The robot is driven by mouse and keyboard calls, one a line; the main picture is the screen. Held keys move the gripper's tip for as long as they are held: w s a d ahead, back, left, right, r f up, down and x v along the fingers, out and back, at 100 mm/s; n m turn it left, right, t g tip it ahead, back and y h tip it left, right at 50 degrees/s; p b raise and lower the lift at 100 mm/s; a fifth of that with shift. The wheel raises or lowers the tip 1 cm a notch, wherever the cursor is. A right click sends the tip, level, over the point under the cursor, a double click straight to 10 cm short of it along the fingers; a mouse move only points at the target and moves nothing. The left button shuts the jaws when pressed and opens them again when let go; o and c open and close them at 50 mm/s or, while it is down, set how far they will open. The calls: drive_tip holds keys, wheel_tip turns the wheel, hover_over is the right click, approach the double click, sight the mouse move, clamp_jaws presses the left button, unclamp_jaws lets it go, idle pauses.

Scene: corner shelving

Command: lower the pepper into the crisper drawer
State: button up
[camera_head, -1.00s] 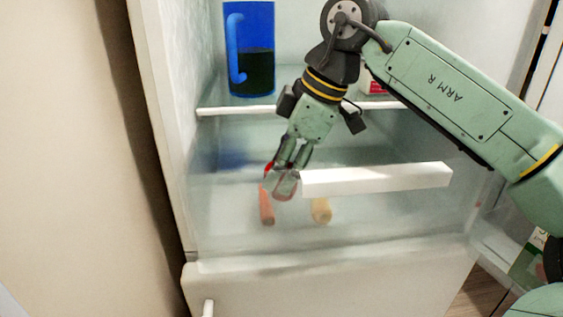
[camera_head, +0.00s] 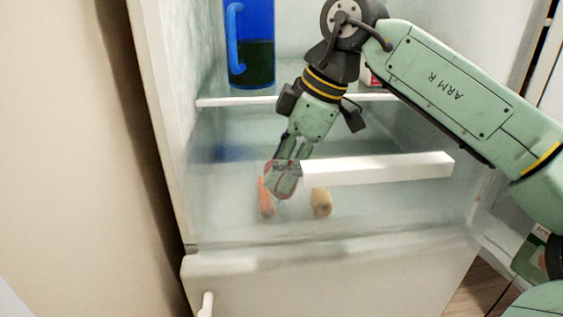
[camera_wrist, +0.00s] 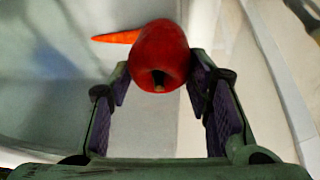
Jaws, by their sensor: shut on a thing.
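The red pepper (camera_wrist: 160,48) is between the two fingers of my gripper (camera_wrist: 161,82), which is shut on it. In the head view, my gripper (camera_head: 287,165) points down into the clear crisper drawer (camera_head: 400,215), at the left end of its white handle (camera_head: 378,168). The pepper (camera_head: 284,188) shows blurred through the drawer's clear front, low in the drawer. Whether it touches the drawer floor I cannot tell. An orange carrot (camera_head: 266,198) lies just left of the pepper; it also shows behind the pepper in the wrist view (camera_wrist: 115,37).
A yellow-brown vegetable (camera_head: 321,202) lies in the drawer right of the pepper. A blue jug (camera_head: 250,45) stands on the shelf (camera_head: 225,101) above, behind my gripper. The drawer floor is clear toward the right. A white lower panel (camera_head: 330,285) is below the drawer.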

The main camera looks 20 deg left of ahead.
drive_tip(key=shift+f+b, duration=0.45)
drive_tip(key=shift+f, duration=0.3)
idle(0.4)
drive_tip(key=o, duration=1.1)
drive_tip(key=shift+o, duration=0.2)
drive_tip(key=shift+r, duration=0.1)
